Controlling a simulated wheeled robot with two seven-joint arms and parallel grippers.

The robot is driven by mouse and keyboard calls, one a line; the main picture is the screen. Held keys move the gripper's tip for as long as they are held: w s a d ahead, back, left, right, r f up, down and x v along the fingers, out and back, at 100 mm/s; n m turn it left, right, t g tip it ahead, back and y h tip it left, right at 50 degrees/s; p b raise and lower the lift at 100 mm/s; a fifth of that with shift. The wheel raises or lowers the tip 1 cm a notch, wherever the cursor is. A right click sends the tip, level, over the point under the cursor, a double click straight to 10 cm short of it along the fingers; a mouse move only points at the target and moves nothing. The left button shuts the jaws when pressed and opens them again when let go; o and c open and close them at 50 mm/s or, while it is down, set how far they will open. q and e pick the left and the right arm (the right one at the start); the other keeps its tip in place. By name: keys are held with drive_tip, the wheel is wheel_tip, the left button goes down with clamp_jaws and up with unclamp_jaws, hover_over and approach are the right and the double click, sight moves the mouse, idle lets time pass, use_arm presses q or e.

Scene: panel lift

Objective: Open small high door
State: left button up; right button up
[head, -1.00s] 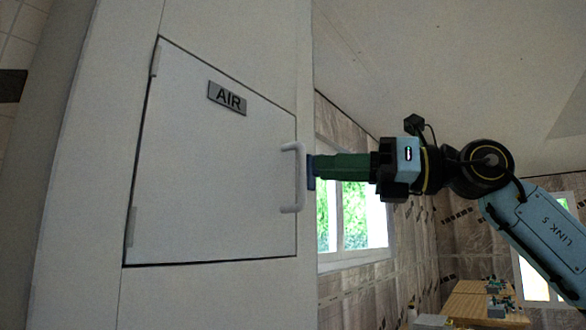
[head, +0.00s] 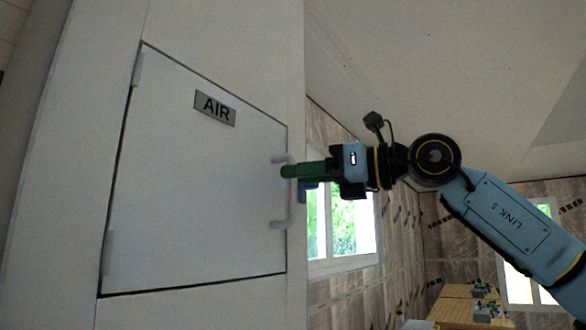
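The small high door (head: 190,190) is a white panel with a grey AIR label (head: 215,107), set in a white wall or cabinet. It looks shut, with hinges on its left edge. A white U-shaped handle (head: 281,224) stands upright near its right edge. My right gripper (head: 297,178) comes in from the right at the handle. Its green finger overlaps the handle's middle on the near side, and a blue finger shows lower on the right. The fingers look apart, with the handle between them; contact cannot be told. My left gripper is not in view.
The white front ends at a vertical edge just right of the handle. Beyond it are a window (head: 343,225), a patterned wall and a wooden table (head: 462,306) with small items, low at the right. The space before the door is clear.

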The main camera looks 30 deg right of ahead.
drive_tip(key=shift+x, duration=0.95)
drive_tip(key=shift+c, duration=0.2)
clamp_jaws()
